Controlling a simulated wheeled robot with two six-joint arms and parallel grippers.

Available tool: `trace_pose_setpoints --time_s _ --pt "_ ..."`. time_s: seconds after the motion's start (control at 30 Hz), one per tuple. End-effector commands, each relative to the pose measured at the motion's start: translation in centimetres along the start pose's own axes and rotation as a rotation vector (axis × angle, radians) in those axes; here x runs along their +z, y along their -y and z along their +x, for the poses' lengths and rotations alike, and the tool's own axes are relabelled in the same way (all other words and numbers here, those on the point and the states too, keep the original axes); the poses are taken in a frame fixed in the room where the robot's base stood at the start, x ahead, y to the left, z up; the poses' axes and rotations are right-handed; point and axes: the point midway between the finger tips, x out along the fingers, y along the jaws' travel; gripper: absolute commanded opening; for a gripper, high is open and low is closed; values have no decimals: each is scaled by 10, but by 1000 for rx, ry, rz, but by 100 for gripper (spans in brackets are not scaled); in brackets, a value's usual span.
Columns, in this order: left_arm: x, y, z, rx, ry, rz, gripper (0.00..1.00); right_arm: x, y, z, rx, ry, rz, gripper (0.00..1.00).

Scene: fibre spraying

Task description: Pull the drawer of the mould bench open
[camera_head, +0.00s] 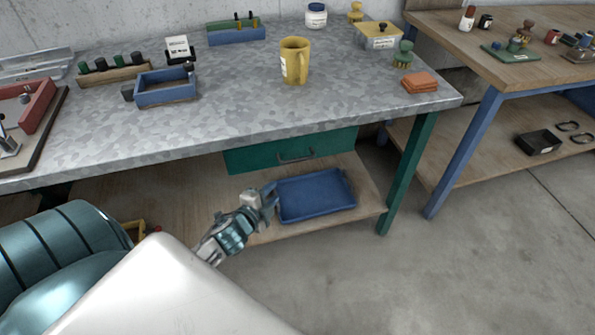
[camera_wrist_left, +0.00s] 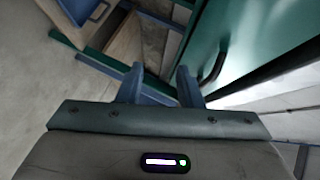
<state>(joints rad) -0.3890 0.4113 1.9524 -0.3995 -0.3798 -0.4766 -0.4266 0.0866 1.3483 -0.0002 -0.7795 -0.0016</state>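The mould bench (camera_head: 225,115) has a mottled grey top and green legs. Its green drawer (camera_head: 250,158) hangs under the front edge and looks shut. A dark bar handle (camera_head: 297,157) is on the drawer front. My left gripper (camera_head: 271,196) is below and a little left of the handle, not touching it. In the left wrist view the left gripper's fingers (camera_wrist_left: 161,88) are apart with nothing between them. The green drawer front (camera_wrist_left: 228,42) and the dark handle (camera_wrist_left: 213,66) are just right of the fingers there. My right gripper is not in view.
A blue tray (camera_head: 317,212) lies on the wooden lower shelf (camera_head: 365,185), close to the left gripper. A yellow mug (camera_head: 294,68), a blue open box (camera_head: 167,97) and orange pads (camera_head: 419,82) stand on the bench. A second table (camera_head: 440,22) is at the right. The floor in front is clear.

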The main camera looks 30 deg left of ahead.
Motion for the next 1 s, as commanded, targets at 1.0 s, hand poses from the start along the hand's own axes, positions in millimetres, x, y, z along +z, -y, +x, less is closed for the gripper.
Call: trace_pose_setpoints --time_s 1.0 --pt "-52 75 79 -141 -88 129 32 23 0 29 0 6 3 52"
